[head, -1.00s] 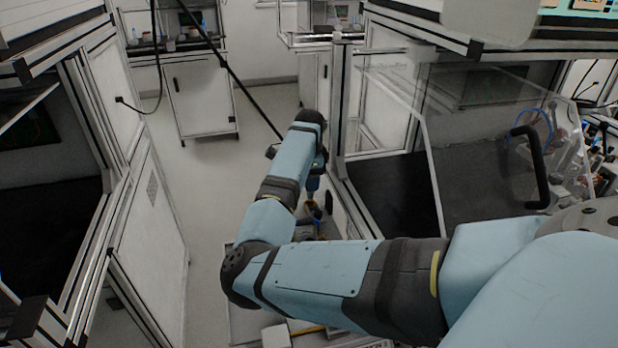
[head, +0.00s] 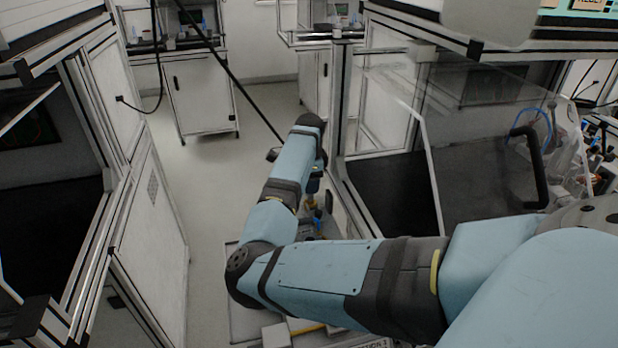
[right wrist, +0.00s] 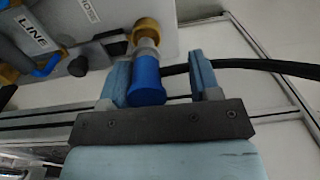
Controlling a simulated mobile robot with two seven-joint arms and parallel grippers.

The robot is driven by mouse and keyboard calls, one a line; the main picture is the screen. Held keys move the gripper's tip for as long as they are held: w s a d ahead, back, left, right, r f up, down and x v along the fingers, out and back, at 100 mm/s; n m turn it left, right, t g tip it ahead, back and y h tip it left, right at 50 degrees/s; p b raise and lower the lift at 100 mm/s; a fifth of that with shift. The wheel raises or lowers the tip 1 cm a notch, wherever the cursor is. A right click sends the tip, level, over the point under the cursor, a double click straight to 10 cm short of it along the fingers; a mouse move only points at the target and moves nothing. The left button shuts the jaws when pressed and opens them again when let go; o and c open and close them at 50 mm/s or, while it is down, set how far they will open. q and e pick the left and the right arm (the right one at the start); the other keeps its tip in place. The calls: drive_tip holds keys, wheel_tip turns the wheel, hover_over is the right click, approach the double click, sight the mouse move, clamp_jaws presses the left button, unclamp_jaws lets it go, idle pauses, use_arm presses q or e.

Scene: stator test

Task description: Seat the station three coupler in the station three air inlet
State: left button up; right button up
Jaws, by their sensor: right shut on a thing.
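The blue coupler (right wrist: 147,80) sits between the blue fingers of my right gripper (right wrist: 158,80) in the right wrist view, its grey metal nose pointing up the picture. My right gripper is shut on it. A brass fitting (right wrist: 147,29), apparently the air inlet, is right at the end of the nose. I cannot tell whether the nose is inside the brass or only against it. In the head view the coupler (head: 312,185) shows small beyond my right forearm, which hides most of the gripper. My left gripper is not in view.
A grey panel (right wrist: 120,52) carries a LINE label (right wrist: 38,32), a black knob (right wrist: 78,66) and a blue-handled brass valve (right wrist: 45,66). A black hose (right wrist: 245,64) runs to the right. A clear guard with a black handle (head: 530,165) stands right. The aisle floor (head: 205,170) is clear.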

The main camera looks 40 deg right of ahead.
drive_tip(key=shift+f, duration=0.25)
drive_tip(key=shift+f, duration=0.6)
drive_tip(key=shift+f+p, duration=0.35)
drive_tip(key=shift+f, duration=0.25)
idle(0.6)
drive_tip(key=o, duration=1.1)
drive_tip(key=shift+o, duration=0.2)
wheel_tip(320, 180, up, 14)
drive_tip(key=shift+s+a+f+p, duration=0.1)
drive_tip(key=shift+s+p, duration=0.05)
drive_tip(key=shift+p, duration=1.05)
